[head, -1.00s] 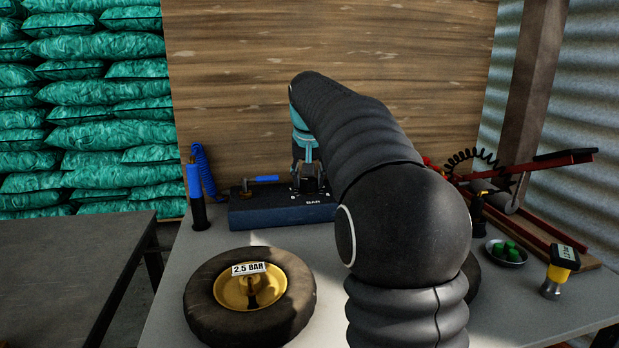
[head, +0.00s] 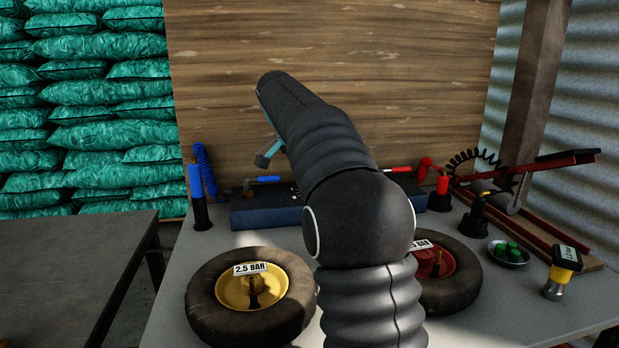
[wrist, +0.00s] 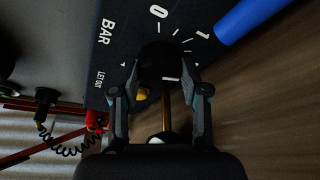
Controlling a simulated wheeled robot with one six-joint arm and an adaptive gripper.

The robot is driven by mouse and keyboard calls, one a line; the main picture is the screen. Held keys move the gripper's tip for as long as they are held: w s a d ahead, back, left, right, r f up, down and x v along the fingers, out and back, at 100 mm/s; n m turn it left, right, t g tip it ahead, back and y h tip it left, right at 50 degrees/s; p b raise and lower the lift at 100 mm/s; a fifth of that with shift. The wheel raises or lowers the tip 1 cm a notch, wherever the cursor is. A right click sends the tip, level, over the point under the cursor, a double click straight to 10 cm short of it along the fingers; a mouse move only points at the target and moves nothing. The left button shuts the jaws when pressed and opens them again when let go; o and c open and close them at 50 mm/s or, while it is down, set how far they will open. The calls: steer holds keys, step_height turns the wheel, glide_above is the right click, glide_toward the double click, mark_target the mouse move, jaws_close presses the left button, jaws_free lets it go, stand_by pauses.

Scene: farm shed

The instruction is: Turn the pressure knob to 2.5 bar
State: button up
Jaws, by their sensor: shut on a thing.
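The pressure knob (wrist: 158,60) is black and shows in the wrist view between the two fingers of my gripper (wrist: 160,92), which is shut on it. A short white mark shows on the knob's lower part; I cannot tell what value it points to. The dial print around it has 0, 1, BAR and LET OUT; the other numbers are hidden. In the head view my arm hides the knob and most of the dark blue control box (head: 265,208). Part of my gripper (head: 267,153) shows left of my arm. A label reading 2.5 BAR (head: 251,268) is on the left wheel.
The left wheel (head: 208,306) has a yellow hub; the right wheel (head: 458,295) has a red hub and a partly hidden label. A blue handle (head: 264,179) and a red handle (head: 398,170) are at the box. A bowl (head: 508,262) and yellow gauge (head: 568,257) stand right.

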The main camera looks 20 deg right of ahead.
steer(key=shift+m+g, duration=0.3)
steer(key=shift+m, duration=0.2)
steer(key=o, duration=1.1)
steer(key=shift+o, duration=0.2)
steer(key=v, duration=0.5)
steer(key=shift+a, duration=0.4)
steer(key=s+a, duration=0.1)
steer(key=a, duration=0.6)
steer(key=s+a, duration=0.1)
steer(key=a, duration=0.3)
steer(key=shift+s, duration=0.35)
